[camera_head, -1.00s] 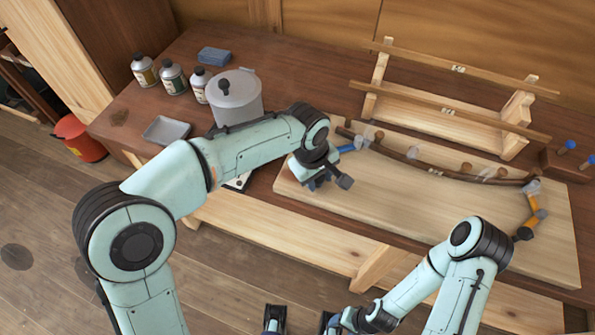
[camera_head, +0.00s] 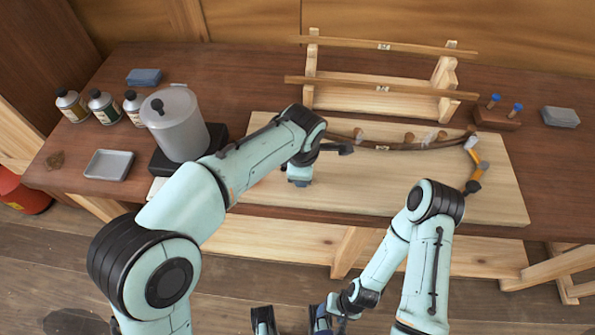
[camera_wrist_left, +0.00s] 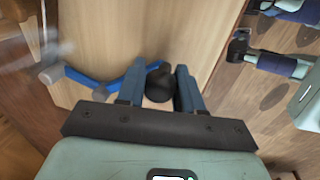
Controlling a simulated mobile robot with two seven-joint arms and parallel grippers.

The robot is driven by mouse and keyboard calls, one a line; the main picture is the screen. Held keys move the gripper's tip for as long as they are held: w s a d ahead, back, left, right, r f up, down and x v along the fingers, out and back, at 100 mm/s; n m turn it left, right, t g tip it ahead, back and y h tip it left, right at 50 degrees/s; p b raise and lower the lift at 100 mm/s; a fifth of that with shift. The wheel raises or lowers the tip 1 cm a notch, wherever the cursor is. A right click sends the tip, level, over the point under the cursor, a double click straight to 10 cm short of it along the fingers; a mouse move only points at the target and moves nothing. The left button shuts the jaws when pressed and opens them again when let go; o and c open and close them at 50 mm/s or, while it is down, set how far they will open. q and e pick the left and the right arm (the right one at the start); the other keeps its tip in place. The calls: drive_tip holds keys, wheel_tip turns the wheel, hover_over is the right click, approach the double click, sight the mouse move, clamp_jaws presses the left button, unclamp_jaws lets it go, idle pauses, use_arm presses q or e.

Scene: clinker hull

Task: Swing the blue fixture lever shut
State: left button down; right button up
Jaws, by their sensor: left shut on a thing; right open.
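The blue fixture lever (camera_wrist_left: 92,82) shows in the left wrist view as a bent blue bar ending in a black knob (camera_wrist_left: 160,84). My left gripper (camera_wrist_left: 160,88) is shut on that knob, one finger on each side. In the head view my left gripper (camera_head: 300,177) is over the left part of the pale board (camera_head: 400,195), and my left arm hides the blue lever. An orange lever (camera_head: 480,167) with a black knob is at the board's right end. My right gripper (camera_head: 291,318) is open and empty at the bottom, off the bench's front.
A curved dark strip (camera_head: 400,146) runs along the board with small blocks beside it. A wooden rack (camera_head: 375,100) stands behind. A grey pot (camera_head: 178,125), bottles (camera_head: 103,107) and a tray (camera_head: 109,165) are at left. The board's front is clear.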

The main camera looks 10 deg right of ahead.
use_arm(q)
drive_tip(key=shift+w+d+r, duration=0.1)
drive_tip(key=shift+d, duration=0.05)
drive_tip(key=c, duration=0.8)
unclamp_jaws()
drive_tip(key=shift+o, duration=0.2)
wheel_tip(320, 180, up, 13)
drive_tip(key=s+p, duration=0.1)
drive_tip(key=s, duration=0.1)
drive_tip(key=shift+s+a+p, duration=0.25)
drive_tip(key=shift+a+p, duration=0.1)
